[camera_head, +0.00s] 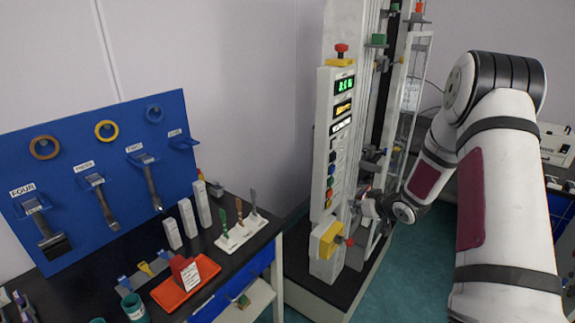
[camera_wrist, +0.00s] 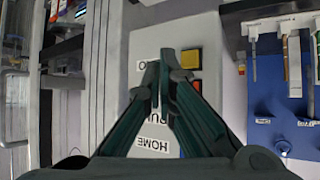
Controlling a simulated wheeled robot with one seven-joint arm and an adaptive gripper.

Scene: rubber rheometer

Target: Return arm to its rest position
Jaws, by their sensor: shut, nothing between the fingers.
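My arm reaches in from the right in the head view, bent at the elbow, with its end low beside the rheometer (camera_head: 328,150). My gripper (camera_wrist: 158,72) shows in the wrist view with its dark green fingers together and nothing between them. The fingertips are over the rheometer's pale button panel (camera_wrist: 140,42), near a yellow button (camera_wrist: 191,58) and labels, one reading HOME (camera_wrist: 152,145). Whether the fingers touch the panel I cannot tell. In the head view my gripper is mostly hidden behind the wrist and the machine.
A dark table (camera_head: 265,235) at left holds a red tray (camera_head: 170,305), white blocks and a rack of coloured tools. A blue tool board (camera_head: 80,130) stands behind it. Another bench (camera_head: 552,185) is at right.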

